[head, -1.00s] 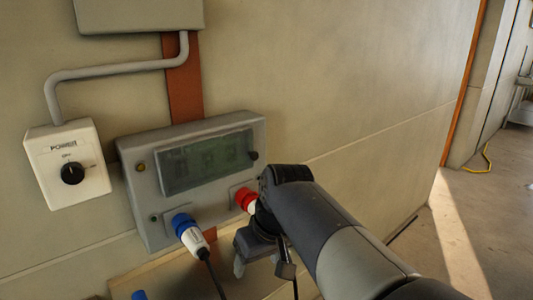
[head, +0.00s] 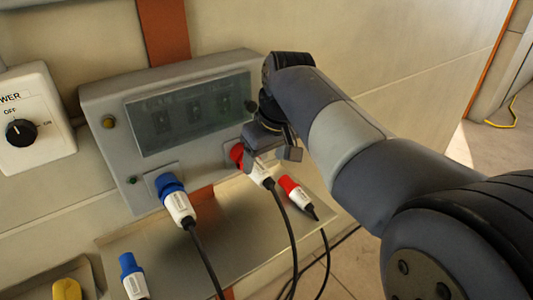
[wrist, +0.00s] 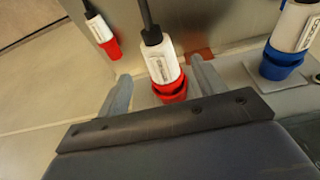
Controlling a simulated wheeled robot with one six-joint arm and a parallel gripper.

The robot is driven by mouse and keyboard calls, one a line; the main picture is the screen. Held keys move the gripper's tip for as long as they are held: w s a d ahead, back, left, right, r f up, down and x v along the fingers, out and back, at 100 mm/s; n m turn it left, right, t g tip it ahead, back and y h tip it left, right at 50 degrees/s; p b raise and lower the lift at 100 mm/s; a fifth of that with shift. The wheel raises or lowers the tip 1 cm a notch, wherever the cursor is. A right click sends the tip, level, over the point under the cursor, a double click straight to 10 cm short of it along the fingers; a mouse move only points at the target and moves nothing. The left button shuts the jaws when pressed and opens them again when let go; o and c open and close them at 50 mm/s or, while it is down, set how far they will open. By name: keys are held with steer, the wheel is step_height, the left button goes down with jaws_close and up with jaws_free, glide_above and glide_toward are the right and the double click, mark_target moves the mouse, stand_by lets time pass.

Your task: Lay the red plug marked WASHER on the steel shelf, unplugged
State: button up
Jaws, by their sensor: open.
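A red-and-white plug (head: 262,176) sits in the right socket of the grey panel, its dark cable hanging down; it also shows in the wrist view (wrist: 160,62). My gripper (head: 266,150) is open at this plug, one finger on each side of it in the wrist view. A second red-and-white plug (head: 294,193) lies on the right end of the steel shelf (head: 165,250), below the panel, and shows at the upper left of the wrist view (wrist: 101,30). The lettering on both red plugs is too small to read, so I cannot tell which says WASHER.
A blue-and-white plug (head: 176,202) sits in the left socket of the panel (head: 110,160). Another blue plug (head: 131,277) lies at the shelf's left end. A POWER switch box (head: 45,110) is on the wall at left. A yellow object (head: 66,290) is at the lower left. The shelf's middle is bare.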

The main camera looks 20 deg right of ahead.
mark_target(262, 169)
steer(key=shift+b+x, duration=1.75)
steer(key=shift+x, duration=1.7)
steer(key=c, duration=1.2)
